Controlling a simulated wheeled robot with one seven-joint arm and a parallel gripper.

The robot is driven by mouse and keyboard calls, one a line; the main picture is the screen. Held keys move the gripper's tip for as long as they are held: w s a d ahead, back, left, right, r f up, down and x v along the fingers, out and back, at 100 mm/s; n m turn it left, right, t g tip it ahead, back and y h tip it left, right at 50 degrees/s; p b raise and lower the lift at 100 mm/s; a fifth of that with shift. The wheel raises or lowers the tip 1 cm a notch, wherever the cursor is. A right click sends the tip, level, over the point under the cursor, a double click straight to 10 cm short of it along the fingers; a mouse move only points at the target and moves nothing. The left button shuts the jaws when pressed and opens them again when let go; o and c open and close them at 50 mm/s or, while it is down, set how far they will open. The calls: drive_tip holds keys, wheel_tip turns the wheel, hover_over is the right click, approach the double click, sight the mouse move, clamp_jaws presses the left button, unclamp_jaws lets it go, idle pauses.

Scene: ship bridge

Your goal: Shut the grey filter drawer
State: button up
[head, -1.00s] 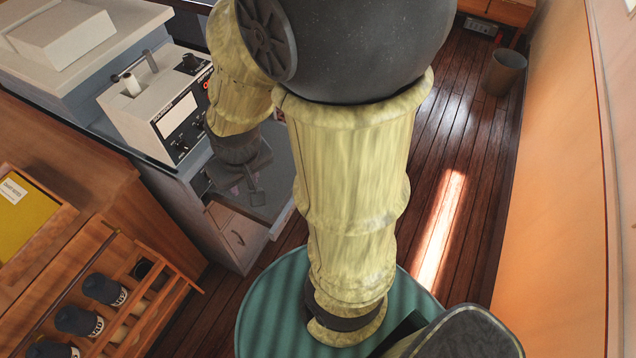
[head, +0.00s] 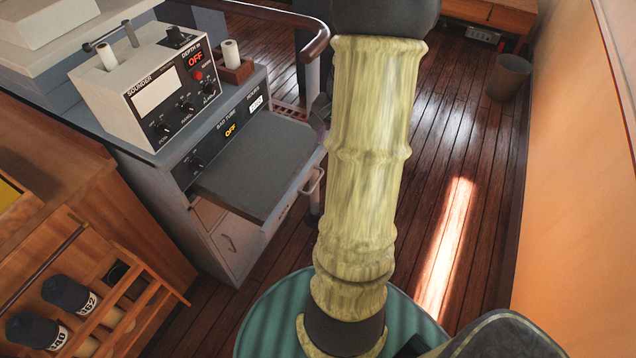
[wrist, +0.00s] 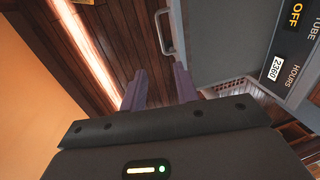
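The grey filter drawer (head: 255,165) stands pulled out from the cabinet under the sounder, with its dark flat top showing. Its pale bar handle (head: 312,181) is on its front, facing right. In the wrist view the drawer (wrist: 212,35) is at the upper right and the handle (wrist: 165,36) is at the top centre. My gripper (wrist: 160,84) has its two purple fingers apart with nothing between them. The handle lies beyond the fingertips, and I see no contact.
The sounder box (head: 160,88) stands on the cabinet (head: 185,205), above a panel with a lit OFF sign. A wooden rack (head: 110,300) with dark-capped bottles is at the lower left. A bin (head: 508,78) stands far right. The plank floor (head: 440,170) right of my arm is clear.

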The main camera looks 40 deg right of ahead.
drive_tip(key=shift+w, duration=0.1)
approach(316, 181)
drive_tip(key=f, duration=0.5)
drive_tip(key=w+f, duration=0.1)
drive_tip(key=f, duration=0.1)
drive_tip(key=shift+w+a+f+p, duration=0.1)
drive_tip(key=shift+a+f+p, duration=0.15)
drive_tip(key=shift+a+p, duration=0.05)
clamp_jaws()
drive_tip(key=shift+d, duration=0.1)
